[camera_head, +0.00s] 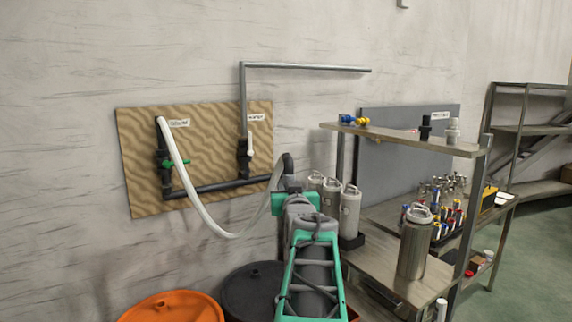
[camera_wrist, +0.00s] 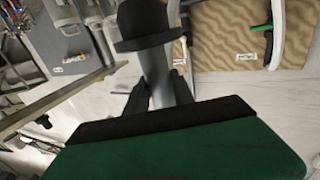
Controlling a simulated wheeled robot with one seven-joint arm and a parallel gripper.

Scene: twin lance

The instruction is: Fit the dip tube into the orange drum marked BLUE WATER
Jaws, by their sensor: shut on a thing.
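My gripper (camera_wrist: 160,92) is shut on a grey tube (camera_wrist: 156,68) with a wide black head (camera_wrist: 144,26), seen in the wrist view; I take this to be the dip tube. In the head view, its black bent top (camera_head: 288,164) shows above my arm, and a white hose (camera_head: 222,234) sags from it to the wall board. The tube's lower end is hidden. An orange drum (camera_head: 172,307) shows only its top at the lower left, left of my arm and lower than my gripper. No BLUE WATER marking is readable on it.
A dark drum (camera_head: 250,290) stands between the orange drum and my arm. A wooden board (camera_head: 140,185) with pipes and a green-handled valve (camera_head: 175,163) hangs on the wall. A shelf rack (camera_head: 400,141) with metal canisters (camera_head: 415,250) stands close on the right.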

